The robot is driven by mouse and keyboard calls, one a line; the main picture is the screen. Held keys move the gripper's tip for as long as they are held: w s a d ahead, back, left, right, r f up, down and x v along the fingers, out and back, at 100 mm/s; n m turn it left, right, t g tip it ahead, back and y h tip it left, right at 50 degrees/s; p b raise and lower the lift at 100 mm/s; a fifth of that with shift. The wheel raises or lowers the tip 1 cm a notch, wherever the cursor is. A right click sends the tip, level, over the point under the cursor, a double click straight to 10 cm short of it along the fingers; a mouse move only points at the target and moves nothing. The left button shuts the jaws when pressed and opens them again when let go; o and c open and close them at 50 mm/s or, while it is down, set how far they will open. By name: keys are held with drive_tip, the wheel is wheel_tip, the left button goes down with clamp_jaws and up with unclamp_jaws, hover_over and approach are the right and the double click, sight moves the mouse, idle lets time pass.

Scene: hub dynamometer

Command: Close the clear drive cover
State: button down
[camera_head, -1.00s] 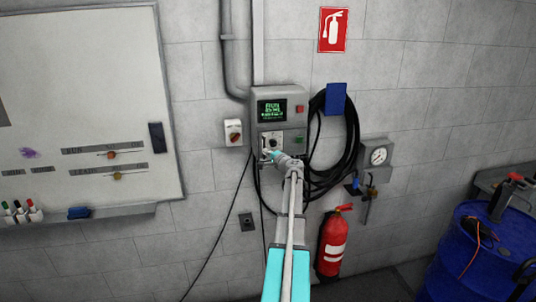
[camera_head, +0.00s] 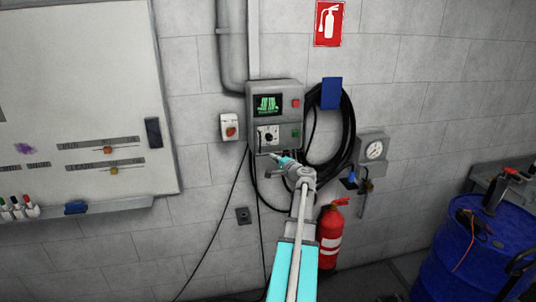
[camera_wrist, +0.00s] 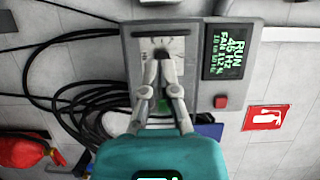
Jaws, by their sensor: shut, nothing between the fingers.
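The drive is a grey wall box (camera_head: 284,89) with a lit green screen (camera_head: 267,104) and a pale panel with a dial (camera_head: 268,136) below it. I cannot clearly make out the clear cover or its angle. My gripper (camera_head: 273,156) is just below the dial panel in the head view, near the box's lower edge. In the wrist view my gripper (camera_wrist: 161,58) is shut and empty, its tips overlapping the pale panel (camera_wrist: 172,46) and hiding part of the dial. I cannot tell whether the tips touch anything.
A red button (camera_head: 295,103) and a green button (camera_head: 295,132) are on the box's right side. A rotary switch (camera_head: 230,127) is on the left. Black cable (camera_head: 347,140) hangs from a blue holder (camera_head: 332,94) on the right. A fire extinguisher (camera_head: 330,235) stands below.

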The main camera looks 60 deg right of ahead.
drive_tip(key=v, duration=0.2)
drive_tip(key=shift+s+a, duration=0.2)
drive_tip(key=shift+a, duration=0.2)
idle(0.5)
drive_tip(key=w+a+f+n+g+y+b, duration=0.1)
drive_tip(key=w+a+f+n+y+b, duration=0.15)
drive_tip(key=w+a+f+y, duration=0.4)
drive_tip(key=w+a+f+n+y+b, duration=0.1)
drive_tip(key=w+a+f+n+b, duration=0.2)
drive_tip(key=w+a, duration=0.65)
drive_tip(key=w+a+f+n+g+y+b, duration=0.25)
drive_tip(key=a+f+n, duration=0.2)
drive_tip(key=a, duration=0.55)
drive_tip(key=w+a+f+n+g+y+b, duration=0.1)
drive_tip(key=a+f+n+g, duration=0.2)
drive_tip(key=a+f, duration=0.55)
drive_tip(key=s+a+f+n+g+h+b, duration=0.1)
drive_tip(key=s+a+f+n+g+b, duration=0.2)
drive_tip(key=a, duration=0.8)
drive_tip(key=s+a+f+n+g+h+b, duration=0.1)
drive_tip(key=s+a+f+n+g+b, duration=0.2)
drive_tip(key=a+f, duration=0.4)
drive_tip(key=s+a+f+n+g+h+b, duration=0.1)
drive_tip(key=s+a+f+n+g+b, duration=0.2)
drive_tip(key=a, duration=1.2)
drive_tip(key=shift+f+n+g+h+b, duration=0.4)
drive_tip(key=shift+f+b, duration=0.3)
drive_tip(key=shift+f, duration=0.45)
